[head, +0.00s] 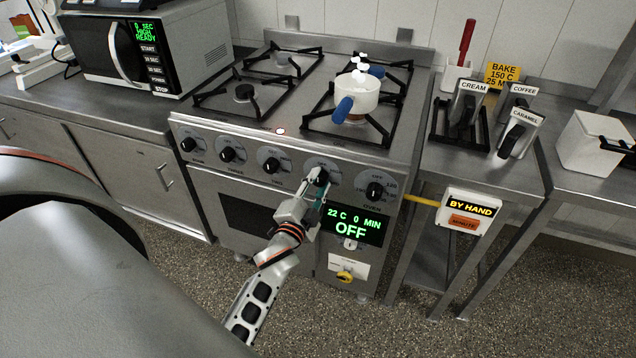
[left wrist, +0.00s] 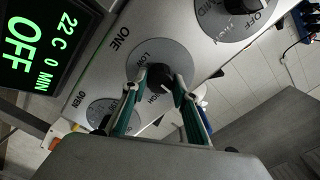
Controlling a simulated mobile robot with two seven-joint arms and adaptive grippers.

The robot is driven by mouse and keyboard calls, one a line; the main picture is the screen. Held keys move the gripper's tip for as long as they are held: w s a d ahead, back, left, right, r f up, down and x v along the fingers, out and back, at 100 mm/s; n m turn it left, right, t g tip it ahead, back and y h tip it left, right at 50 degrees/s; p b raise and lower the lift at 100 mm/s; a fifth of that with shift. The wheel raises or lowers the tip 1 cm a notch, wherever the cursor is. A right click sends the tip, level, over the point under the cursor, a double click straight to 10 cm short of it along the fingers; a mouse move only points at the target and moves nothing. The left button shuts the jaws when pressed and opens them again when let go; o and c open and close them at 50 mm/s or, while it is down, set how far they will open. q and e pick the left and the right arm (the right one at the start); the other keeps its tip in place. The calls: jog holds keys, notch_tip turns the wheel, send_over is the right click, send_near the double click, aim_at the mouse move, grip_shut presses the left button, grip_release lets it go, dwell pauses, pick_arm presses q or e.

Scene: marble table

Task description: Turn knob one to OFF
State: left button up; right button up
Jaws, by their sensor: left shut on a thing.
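Knob one (left wrist: 157,76) is a dark knob on a grey round dial marked LOW and HIGH, with ONE printed beside it. In the head view the knob (head: 321,176) is on the stove's front panel, second from the right, partly hidden by my gripper. My left gripper (head: 316,184) is shut on it. In the left wrist view its teal-padded fingers (left wrist: 156,92) stand on both sides of the knob. Where the knob points is hard to tell. My right gripper is not in view.
The oven knob (head: 375,190) is just right of knob one, another knob (head: 271,165) to its left. Below, the oven display (head: 352,226) reads 22 C, 0 MIN, OFF. A white pot (head: 357,97) with blue handles stands on the stove top.

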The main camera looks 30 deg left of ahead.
pick_arm(q)
jog(key=o, duration=1.1)
notch_tip(320, 180, up, 10)
jog(key=shift+r, duration=0.1)
jog(key=shift+s+d+f, duration=0.1)
jog(key=shift+d+f, duration=0.05)
jog(key=shift+f, duration=0.3)
jog(key=s+d+f+n+g+h, duration=0.1)
jog(key=s+d+f+g+h, duration=0.1)
jog(key=s+d+f, duration=0.3)
jog(key=s+d+f+n+g+h+p, duration=0.1)
jog(key=s+d+f, duration=0.5)
jog(key=s+f, duration=0.6)
jog(key=s+d+f+n+g+h, duration=0.2)
jog(key=s+d+f+g+h, duration=0.1)
jog(key=s+f, duration=0.5)
notch_tip(320, 180, down, 2)
jog(key=d+g, duration=0.1)
jog(key=d, duration=0.1)
jog(key=shift+s+d+n+h, duration=0.15)
jog(key=shift+d+n+h, duration=0.15)
jog(key=shift+n, duration=0.1)
